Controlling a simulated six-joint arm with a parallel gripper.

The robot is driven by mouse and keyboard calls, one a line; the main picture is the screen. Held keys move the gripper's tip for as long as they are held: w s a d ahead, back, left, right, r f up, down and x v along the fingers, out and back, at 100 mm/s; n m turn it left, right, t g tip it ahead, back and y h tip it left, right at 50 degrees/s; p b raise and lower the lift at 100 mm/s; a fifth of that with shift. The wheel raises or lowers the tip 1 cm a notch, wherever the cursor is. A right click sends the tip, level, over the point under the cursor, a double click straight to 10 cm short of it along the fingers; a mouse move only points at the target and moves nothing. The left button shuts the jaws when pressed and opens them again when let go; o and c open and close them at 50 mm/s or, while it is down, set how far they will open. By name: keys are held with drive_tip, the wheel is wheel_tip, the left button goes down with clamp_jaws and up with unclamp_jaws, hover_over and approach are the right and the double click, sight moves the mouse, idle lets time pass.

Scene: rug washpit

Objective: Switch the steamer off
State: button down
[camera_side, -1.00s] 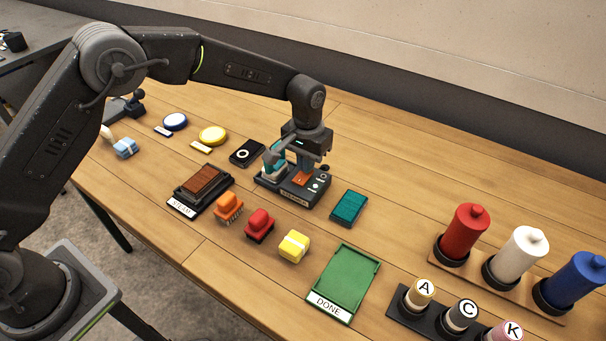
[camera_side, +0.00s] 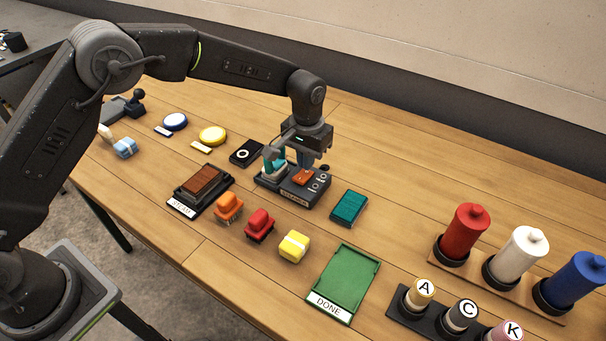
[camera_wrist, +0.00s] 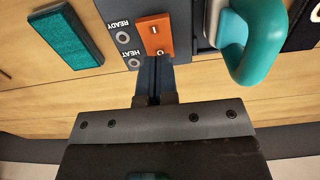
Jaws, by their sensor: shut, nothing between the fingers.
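The steamer (camera_side: 291,194) stands mid-table, a dark base with a teal-handled head (camera_side: 273,165) parked on its left part. The teal handle also shows in the wrist view (camera_wrist: 262,45). Its orange rocker switch (camera_wrist: 155,30) carries an I mark and an O mark. Beside it the READY lamp (camera_wrist: 123,37) and HEAT lamp (camera_wrist: 134,63) look grey and unlit. My gripper (camera_wrist: 155,62) is shut and empty, its fingertips at the O end of the switch. I cannot tell whether they touch it. In the side view my gripper (camera_side: 304,164) is just above the switch (camera_side: 303,177).
A teal pad (camera_side: 348,207) lies right of the steamer and a black block with a white ring (camera_side: 246,152) lies left. Orange (camera_side: 228,207), red (camera_side: 259,224) and yellow (camera_side: 294,246) items sit in front. A green DONE tray (camera_side: 344,284) is front right. The table behind is clear.

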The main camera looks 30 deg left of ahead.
drive_tip(key=shift+r, duration=2.6)
drive_tip(key=s+a+r+t, duration=0.1)
drive_tip(key=s+a+r, duration=0.3)
drive_tip(key=s+r, duration=0.3)
drive_tip(key=s+a+r+t, duration=0.2)
drive_tip(key=s+a+r, duration=0.3)
drive_tip(key=r, duration=0.3)
drive_tip(key=s+a+t, duration=0.1)
drive_tip(key=s+a, duration=0.1)
drive_tip(key=s, duration=0.7)
drive_tip(key=s+a+t, duration=0.1)
drive_tip(key=s+a, duration=0.2)
drive_tip(key=s, duration=0.7)
drive_tip(key=shift+a+f+t, duration=0.15)
drive_tip(key=shift+a+t, duration=0.15)
